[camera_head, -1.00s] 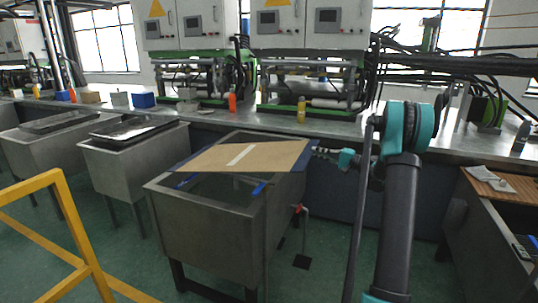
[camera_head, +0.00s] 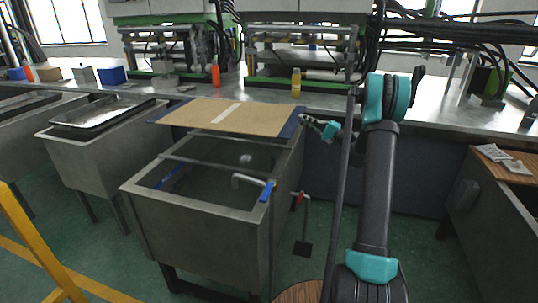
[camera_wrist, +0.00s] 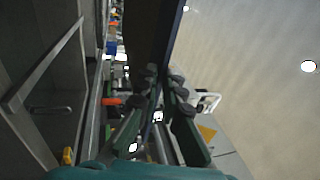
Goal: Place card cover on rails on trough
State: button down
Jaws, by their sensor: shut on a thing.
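In the wrist view, the fingers (camera_wrist: 163,85) pinch the dark edge of the card cover (camera_wrist: 154,32). The trough (camera_head: 195,218) is a grey metal tank, open at the top. Thin rails (camera_head: 205,167) cross its opening. The card cover is above the trough's far part and looks level; I cannot tell whether it touches the rails. The near part of the opening is uncovered.
A blue-handled tap (camera_head: 267,190) is at the trough's near right side. A second tank (camera_head: 95,150) with a metal tray (camera_head: 98,111) stands left. The bench (camera_head: 420,120) with machines, an orange bottle (camera_head: 215,74) and a yellow bottle (camera_head: 296,84) runs behind. A yellow railing (camera_head: 35,245) is front left.

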notch_tip(320, 180, down, 20)
jog(key=shift+r, duration=0.2)
jog(key=c, duration=1.7)
grip_release()
jog(key=v, duration=1.2)
jog(key=s+a+r+g+h, duration=0.2)
jog(key=a+r+h, duration=0.3)
jog(key=a, duration=0.4)
jog(key=s+a+r+g+h, duration=0.1)
jog(key=s+a+r+h, duration=0.4)
jog(key=s, duration=0.4)
jog(key=s+d+f+n+h, duration=0.1)
jog(key=s+h, duration=0.2)
jog(key=s, duration=0.7)
jog(key=s+d+f+n+h, duration=0.2)
jog(key=s+h, duration=0.1)
jog(key=s, duration=0.7)
jog(key=s+d+f+n+g+h, duration=0.1)
jog(key=s+d+h, duration=0.1)
jog(key=s, duration=0.8)
jog(key=shift+s+d+f+n+h, duration=0.3)
jog(key=shift+f+n+h, duration=0.1)
jog(key=shift+h, duration=0.4)
